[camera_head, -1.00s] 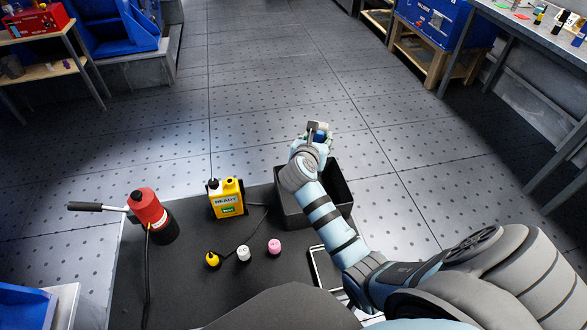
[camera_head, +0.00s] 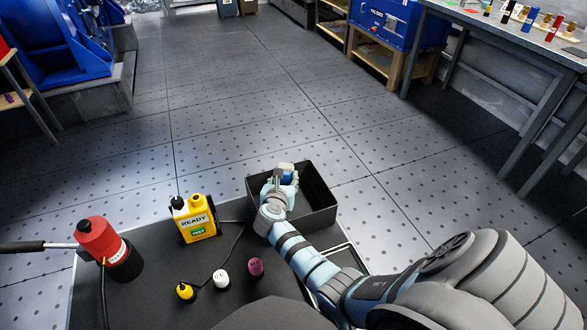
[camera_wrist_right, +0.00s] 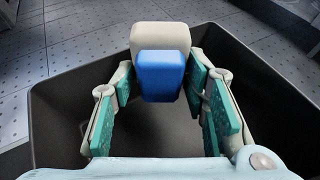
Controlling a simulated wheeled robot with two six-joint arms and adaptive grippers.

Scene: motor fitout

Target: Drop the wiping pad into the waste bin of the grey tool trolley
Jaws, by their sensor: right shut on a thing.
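My right gripper (camera_head: 284,178) is shut on the wiping pad (camera_head: 286,168), a small block with a blue part and a cream part. In the right wrist view the pad (camera_wrist_right: 160,75) sits between the green-lined fingers (camera_wrist_right: 163,100). The waste bin (camera_head: 322,212) is a dark open box at the trolley's far right corner. The gripper and pad appear over its opening. In the wrist view the bin's walls (camera_wrist_right: 50,110) surround the fingers; the pad's exact height against the rim is unclear. My left gripper is out of view.
Open floor lies beyond. A workbench (camera_head: 490,30) stands at the right.

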